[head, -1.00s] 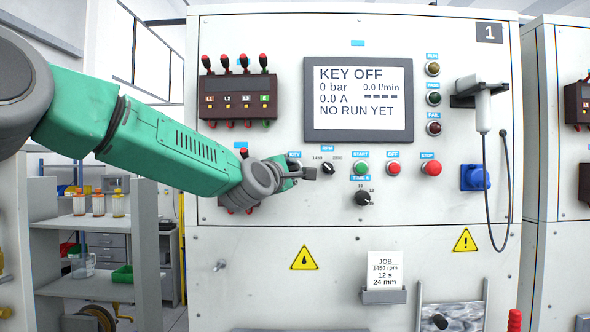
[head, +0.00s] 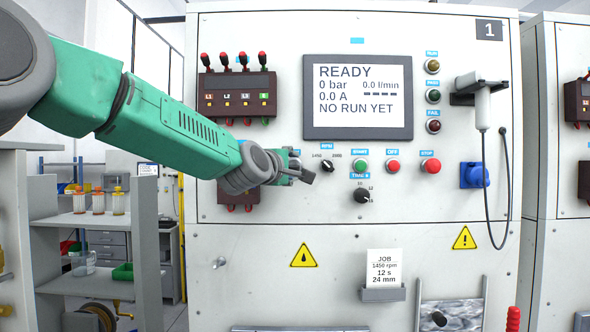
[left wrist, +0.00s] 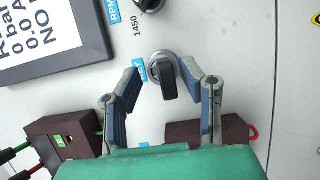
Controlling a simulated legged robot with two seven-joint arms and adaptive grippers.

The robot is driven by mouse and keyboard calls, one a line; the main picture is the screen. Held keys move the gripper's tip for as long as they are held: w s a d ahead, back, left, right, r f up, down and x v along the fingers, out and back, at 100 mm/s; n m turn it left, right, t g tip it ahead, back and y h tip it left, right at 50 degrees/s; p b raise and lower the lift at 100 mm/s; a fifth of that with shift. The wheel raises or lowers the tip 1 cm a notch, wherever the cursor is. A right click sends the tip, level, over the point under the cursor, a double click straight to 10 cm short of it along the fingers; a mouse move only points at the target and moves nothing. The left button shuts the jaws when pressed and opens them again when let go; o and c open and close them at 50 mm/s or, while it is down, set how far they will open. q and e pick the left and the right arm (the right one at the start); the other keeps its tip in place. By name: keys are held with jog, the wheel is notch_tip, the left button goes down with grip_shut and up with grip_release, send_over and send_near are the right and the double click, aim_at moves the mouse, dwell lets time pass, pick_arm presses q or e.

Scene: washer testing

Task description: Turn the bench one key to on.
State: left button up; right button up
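The bench one key switch (left wrist: 165,80) shows in the left wrist view as a dark key in a round silver collar beside a blue label. In the head view my left gripper mostly hides it. The bench screen (head: 358,98) reads READY, 0 bar, 0.0 A, NO RUN YET. My left gripper (head: 302,175) is in front of the key spot on the panel. In the left wrist view the fingers of this gripper (left wrist: 165,73) stand apart on either side of the key, with visible gaps. My right gripper is not in view.
Right of the key are the RPM knob (head: 328,165), green start button (head: 361,165), red off button (head: 393,166), stop button (head: 430,166) and time knob (head: 362,195). A dark terminal block (head: 237,95) with red and green plugs is above left.

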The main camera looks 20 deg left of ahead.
pick_arm(q)
jog(key=s+a, duration=0.1)
jog(key=s, duration=1.1)
notch_tip(320, 180, down, 27)
jog(key=m+g, duration=0.4)
jog(key=g, duration=0.1)
jog(key=s+a+f+m+g, duration=0.15)
jog(key=s+f, duration=0.25)
jog(key=f, duration=0.5)
jog(key=s+f+m+g, duration=0.2)
jog(key=s+f, duration=0.3)
jog(key=f, duration=0.3)
jog(key=s+a+f+m+g+y, duration=0.15)
jog(key=s+f+m+g, duration=0.35)
jog(key=s+f, duration=1.25)
jog(key=s+a+f+m+g, duration=0.1)
jog(key=s+f+m+g, duration=0.1)
jog(key=s, duration=0.7)
jog(key=s+a+f+m+g, duration=0.2)
jog(key=s+f, duration=0.1)
jog(key=s, duration=0.5)
notch_tip(320, 180, down, 18)
jog(key=w+d+b, duration=0.1)
jog(key=b, duration=1.8)
jog(key=shift+d+m, duration=0.15)
jog(key=shift+m, duration=0.3)
